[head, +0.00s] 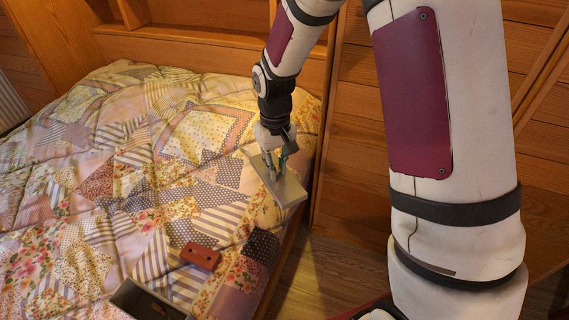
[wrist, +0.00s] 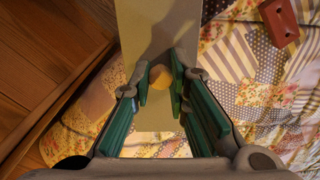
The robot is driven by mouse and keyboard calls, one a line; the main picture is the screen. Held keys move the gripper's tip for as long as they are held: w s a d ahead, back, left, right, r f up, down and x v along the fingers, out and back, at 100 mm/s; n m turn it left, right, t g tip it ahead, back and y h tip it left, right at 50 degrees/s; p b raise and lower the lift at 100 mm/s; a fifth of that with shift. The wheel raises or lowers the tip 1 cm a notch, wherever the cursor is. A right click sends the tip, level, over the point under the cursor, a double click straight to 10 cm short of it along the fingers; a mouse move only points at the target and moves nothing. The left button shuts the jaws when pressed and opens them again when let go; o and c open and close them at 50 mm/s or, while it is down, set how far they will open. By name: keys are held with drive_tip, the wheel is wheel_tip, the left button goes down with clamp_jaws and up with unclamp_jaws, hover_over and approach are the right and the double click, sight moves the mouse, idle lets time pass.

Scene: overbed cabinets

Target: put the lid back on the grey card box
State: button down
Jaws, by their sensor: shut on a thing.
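The lid is a flat grey rectangular panel (head: 291,190) at the bed's right edge in the head view. In the wrist view the lid (wrist: 158,25) runs up the middle, with a round wooden knob (wrist: 160,77) on it. My gripper (head: 275,172) is above the lid. In the wrist view its green-padded fingers (wrist: 160,84) are closed on the knob from both sides. Whether the lid touches the quilt is hard to tell. The grey card box (head: 124,296) is open on the bed at the bottom of the head view, partly cut off, with something brownish inside.
A red-brown block with holes (head: 200,256) lies on the patchwork quilt (head: 90,215) between the box and the lid; it also shows in the wrist view (wrist: 281,22). Wooden panelling (head: 350,150) stands behind and right. Wooden floor (head: 335,270) lies beyond the bed's right edge.

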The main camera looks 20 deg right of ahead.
drive_tip(key=s+a+n, duration=0.3)
drive_tip(key=a+n, duration=0.3)
drive_tip(key=a, duration=0.4)
drive_tip(key=s+a+n, duration=0.2)
drive_tip(key=a+n, duration=0.4)
drive_tip(key=a, duration=0.3)
drive_tip(key=s+a+f+n, duration=0.2)
drive_tip(key=s+a+n, duration=1.25)
drive_tip(key=a, duration=0.25)
wheel_tip(320, 180, down, 6)
drive_tip(key=b, duration=0.4)
drive_tip(key=shift+d+m, duration=0.3)
drive_tip(key=shift+m, duration=0.15)
drive_tip(key=shift+f, duration=0.1)
idle(0.3)
drive_tip(key=c, duration=1)
unclamp_jaws()
